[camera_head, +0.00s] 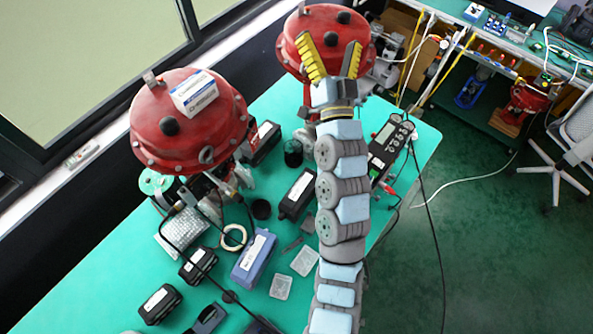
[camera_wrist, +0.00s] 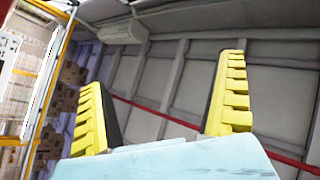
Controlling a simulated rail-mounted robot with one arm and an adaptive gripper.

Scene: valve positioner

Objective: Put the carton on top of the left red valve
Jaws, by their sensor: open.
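The carton (camera_head: 194,93), a small white box with blue print, sits on top of the left red valve (camera_head: 178,135), toward the right of its domed top. The right red valve (camera_head: 292,40) stands farther back, partly hidden by my gripper. My gripper (camera_head: 332,60) is open and empty in front of the right valve, well apart from the carton. Its yellow fingers are spread wide in the wrist view (camera_wrist: 165,110), with nothing between them.
The green table (camera_head: 330,252) holds black cases (camera_head: 160,303), a blue-grey box (camera_head: 254,258), a tape ring (camera_head: 233,238) and a handheld meter (camera_head: 390,140) with cables. A window wall (camera_head: 60,150) runs along the left. Open floor (camera_head: 470,250) lies at right.

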